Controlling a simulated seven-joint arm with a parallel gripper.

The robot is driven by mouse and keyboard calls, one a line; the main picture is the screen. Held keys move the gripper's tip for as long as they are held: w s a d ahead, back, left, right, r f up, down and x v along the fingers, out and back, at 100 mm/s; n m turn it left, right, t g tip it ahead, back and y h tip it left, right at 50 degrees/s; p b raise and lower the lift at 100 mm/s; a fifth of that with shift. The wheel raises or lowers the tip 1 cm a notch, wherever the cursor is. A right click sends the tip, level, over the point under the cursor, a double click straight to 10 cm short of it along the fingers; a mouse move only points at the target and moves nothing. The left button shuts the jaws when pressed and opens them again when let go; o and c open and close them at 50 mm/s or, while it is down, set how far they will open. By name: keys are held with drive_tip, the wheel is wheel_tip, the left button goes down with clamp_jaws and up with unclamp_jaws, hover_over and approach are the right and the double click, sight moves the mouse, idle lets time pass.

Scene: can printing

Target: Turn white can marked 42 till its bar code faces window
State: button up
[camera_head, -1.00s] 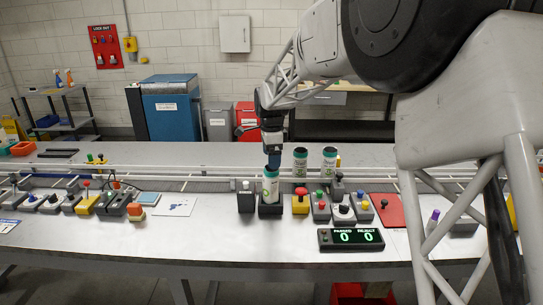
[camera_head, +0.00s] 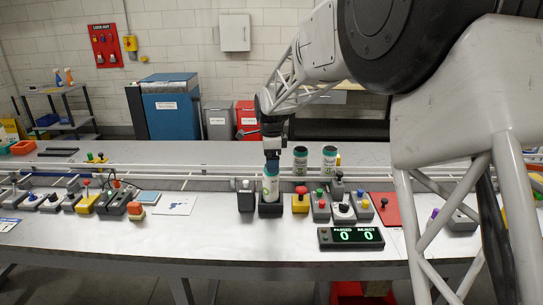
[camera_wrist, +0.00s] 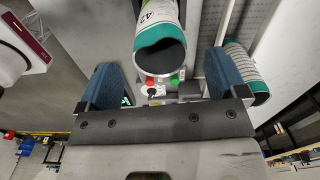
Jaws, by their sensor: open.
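A white can (camera_head: 270,187) with a teal top stands upright on a black stand (camera_head: 270,210) at the table's front middle. My gripper (camera_head: 272,161) points down just above the can. In the wrist view its two blue fingers (camera_wrist: 160,65) are apart, one to each side of the can, with gaps visible. A small black upright box (camera_head: 246,196) stands left of the stand; I cannot make out a window on it.
Two similar cans (camera_head: 300,160) (camera_head: 329,160) stand behind, to the right. A yellow box with a red button (camera_head: 300,203) and other control boxes are right of the stand. A counter display (camera_head: 350,238) reads 0 and 0. A rail (camera_head: 210,178) runs behind.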

sight(271, 186)
drive_tip(key=shift+f, duration=2.9)
drive_tip(key=c, duration=1)
drive_tip(key=shift+n, duration=0.3)
drive_tip(key=shift+n, duration=0.5)
drive_tip(key=shift+n, duration=0.7)
drive_tip(key=shift+n, duration=0.3)
